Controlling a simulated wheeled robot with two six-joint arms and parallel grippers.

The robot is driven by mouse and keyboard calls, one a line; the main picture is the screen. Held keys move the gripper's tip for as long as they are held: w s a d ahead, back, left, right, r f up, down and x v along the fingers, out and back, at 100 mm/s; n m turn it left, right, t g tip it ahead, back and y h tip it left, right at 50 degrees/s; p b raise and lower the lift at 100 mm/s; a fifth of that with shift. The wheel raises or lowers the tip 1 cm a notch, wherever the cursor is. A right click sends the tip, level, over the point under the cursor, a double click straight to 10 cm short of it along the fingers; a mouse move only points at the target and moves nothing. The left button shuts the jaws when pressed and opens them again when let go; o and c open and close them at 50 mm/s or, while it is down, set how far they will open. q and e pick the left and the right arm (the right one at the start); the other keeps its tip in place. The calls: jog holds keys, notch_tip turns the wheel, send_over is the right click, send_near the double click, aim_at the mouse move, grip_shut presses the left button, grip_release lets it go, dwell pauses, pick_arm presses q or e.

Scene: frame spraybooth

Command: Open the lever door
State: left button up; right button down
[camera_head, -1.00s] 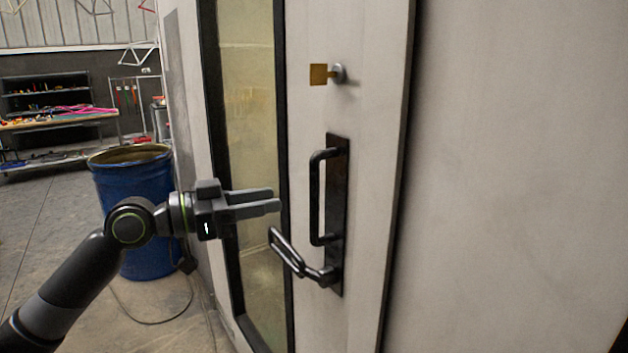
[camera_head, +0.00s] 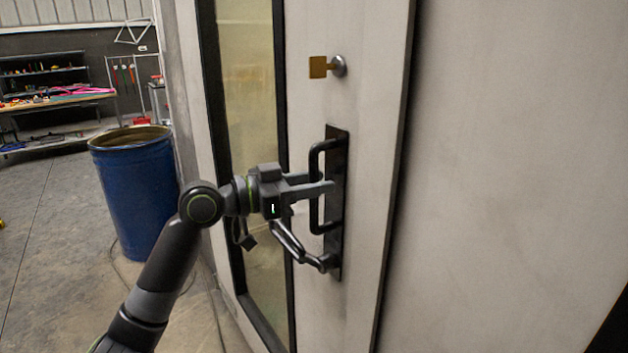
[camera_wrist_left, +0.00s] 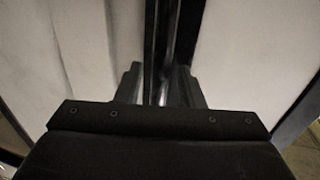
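The pale door (camera_head: 365,95) fills the middle of the head view and has a tall, dark-framed window. It carries a black backplate (camera_head: 336,150) with an upright pull bar (camera_head: 315,160). Below the bar, a black lever (camera_head: 288,240) points left and toward me. My left gripper (camera_head: 325,186) is at the middle of the pull bar, above the lever. In the left wrist view its fingers (camera_wrist_left: 158,88) stand apart, with the dark upright bar (camera_wrist_left: 163,45) between them; contact cannot be made out. The door looks shut. My right gripper is out of view.
A brass-coloured tab on a round knob (camera_head: 328,67) sits above the handle. A blue drum (camera_head: 135,190) stands left of the door. A workbench (camera_head: 55,103) is farther back. The floor at left is mostly clear.

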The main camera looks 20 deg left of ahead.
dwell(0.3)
pick_arm(q)
jog(key=shift+d, duration=0.1)
grip_shut()
